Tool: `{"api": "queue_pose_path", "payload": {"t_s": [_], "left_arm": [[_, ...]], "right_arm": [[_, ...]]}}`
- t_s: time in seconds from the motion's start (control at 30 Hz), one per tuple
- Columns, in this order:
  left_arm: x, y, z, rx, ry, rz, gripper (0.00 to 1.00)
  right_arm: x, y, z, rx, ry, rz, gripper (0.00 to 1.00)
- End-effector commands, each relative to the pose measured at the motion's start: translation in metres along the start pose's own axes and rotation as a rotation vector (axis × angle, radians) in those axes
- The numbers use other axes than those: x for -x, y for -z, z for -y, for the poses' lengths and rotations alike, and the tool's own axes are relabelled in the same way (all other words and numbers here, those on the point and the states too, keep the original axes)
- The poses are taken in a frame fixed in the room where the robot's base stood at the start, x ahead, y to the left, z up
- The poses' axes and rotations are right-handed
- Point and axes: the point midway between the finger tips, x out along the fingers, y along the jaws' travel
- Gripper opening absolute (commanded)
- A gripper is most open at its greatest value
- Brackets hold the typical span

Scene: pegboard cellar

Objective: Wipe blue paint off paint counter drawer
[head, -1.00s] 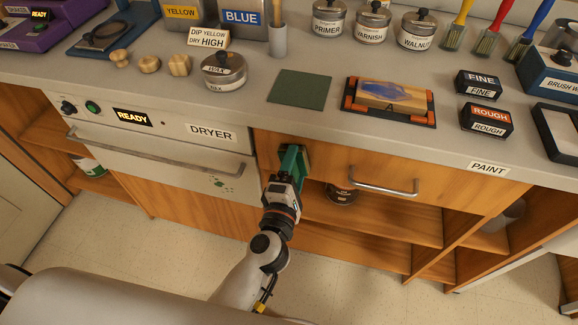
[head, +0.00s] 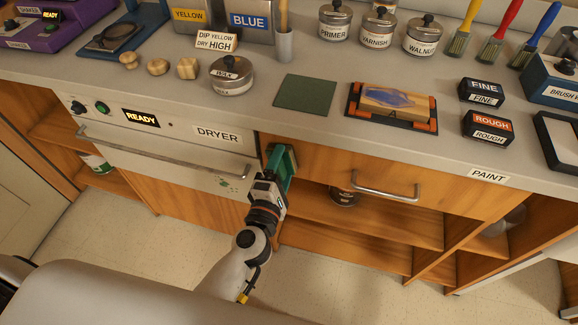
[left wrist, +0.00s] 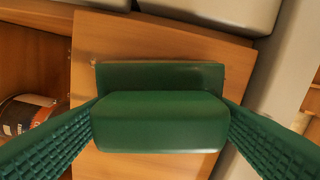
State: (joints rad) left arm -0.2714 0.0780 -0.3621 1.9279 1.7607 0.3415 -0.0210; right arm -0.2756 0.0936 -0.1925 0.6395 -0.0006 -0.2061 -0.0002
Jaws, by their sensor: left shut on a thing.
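The paint counter drawer (head: 340,168) is a wooden front with a metal bar handle (head: 387,191), under the counter beside the PAINT label. My left gripper (head: 280,165) is at the drawer's left end, next to the dryer. It is shut on a green block (left wrist: 160,122), which lies between ribbed green fingers in the left wrist view. The block's wider back edge is at or very near the wooden front (left wrist: 160,45); I cannot tell whether it touches. I make out no blue paint on the drawer; the gripper and block hide part of its left end. My right gripper is not in view.
The dryer (head: 170,145), with a long handle and green specks, adjoins the drawer's left. Open shelves with a dark can (head: 344,197) lie below. The counter holds a green mat (head: 304,95), a blue-marked wooden block (head: 395,102) in a holder, jars and brushes.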

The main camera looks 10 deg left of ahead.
Motion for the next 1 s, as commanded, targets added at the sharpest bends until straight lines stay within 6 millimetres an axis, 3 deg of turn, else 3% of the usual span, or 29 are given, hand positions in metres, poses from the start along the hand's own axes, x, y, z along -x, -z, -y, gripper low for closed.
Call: {"api": "queue_pose_path", "payload": {"t_s": [0.03,0.33,0.63,0.77,1.0], "left_arm": [[0.000,-0.001,0.000,0.000,0.000,0.000,0.43],[0.004,0.000,-0.001,0.000,-0.001,0.000,0.43],[0.033,-0.001,-0.001,-0.001,-0.002,0.000,0.43],[0.046,-0.001,-0.002,-0.001,-0.001,0.000,0.43],[0.060,0.000,0.000,-0.001,-0.001,0.000,0.43]], "right_arm": [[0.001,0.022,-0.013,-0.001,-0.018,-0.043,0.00],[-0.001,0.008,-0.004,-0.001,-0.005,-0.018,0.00],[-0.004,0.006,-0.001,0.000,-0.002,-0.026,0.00],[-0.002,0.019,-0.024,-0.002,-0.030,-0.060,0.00],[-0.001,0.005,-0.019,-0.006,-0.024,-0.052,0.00]]}}
